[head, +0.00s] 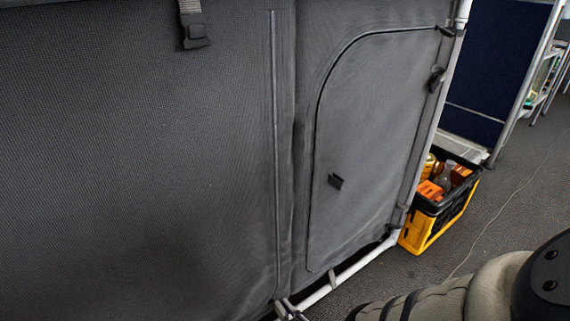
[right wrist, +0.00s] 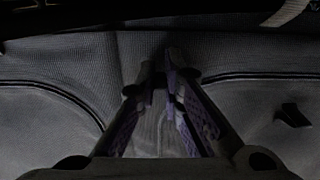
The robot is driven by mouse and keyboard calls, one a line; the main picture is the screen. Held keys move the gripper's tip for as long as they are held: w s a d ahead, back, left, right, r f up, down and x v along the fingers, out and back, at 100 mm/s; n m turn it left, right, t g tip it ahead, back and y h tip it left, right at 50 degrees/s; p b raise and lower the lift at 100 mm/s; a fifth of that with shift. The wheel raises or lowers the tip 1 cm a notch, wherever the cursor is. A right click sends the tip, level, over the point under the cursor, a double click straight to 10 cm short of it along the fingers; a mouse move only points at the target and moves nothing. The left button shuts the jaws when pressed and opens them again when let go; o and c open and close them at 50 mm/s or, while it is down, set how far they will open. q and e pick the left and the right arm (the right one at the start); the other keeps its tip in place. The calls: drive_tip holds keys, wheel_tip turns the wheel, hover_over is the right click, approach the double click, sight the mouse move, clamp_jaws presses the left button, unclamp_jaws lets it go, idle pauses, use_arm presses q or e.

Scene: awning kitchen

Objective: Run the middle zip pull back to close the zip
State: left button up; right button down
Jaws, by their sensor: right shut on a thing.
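The grey fabric front (head: 150,160) has a door panel (head: 375,130) outlined by a dark curved zip (head: 345,52) at its top and left. In the right wrist view, a curved zip line (right wrist: 60,92) runs at the left and another (right wrist: 255,77) at the right. My right gripper (right wrist: 160,65) lies between them, its purple-padded fingers reaching to the fabric. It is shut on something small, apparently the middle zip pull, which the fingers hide. In the head view only my right arm shows at bottom right. My left gripper is out of view.
A strap with a buckle (head: 195,30) hangs at the top. A white tube frame (head: 440,100) edges the panel. A yellow and black crate (head: 425,225) with bottles stands on the floor at the right. Carpet beyond is open.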

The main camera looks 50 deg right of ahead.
drive_tip(key=c, duration=1.7)
unclamp_jaws()
drive_tip(key=shift+f, duration=0.2)
drive_tip(key=shift+s, duration=0.1)
drive_tip(key=v, duration=0.7)
drive_tip(key=shift+s, duration=0.2)
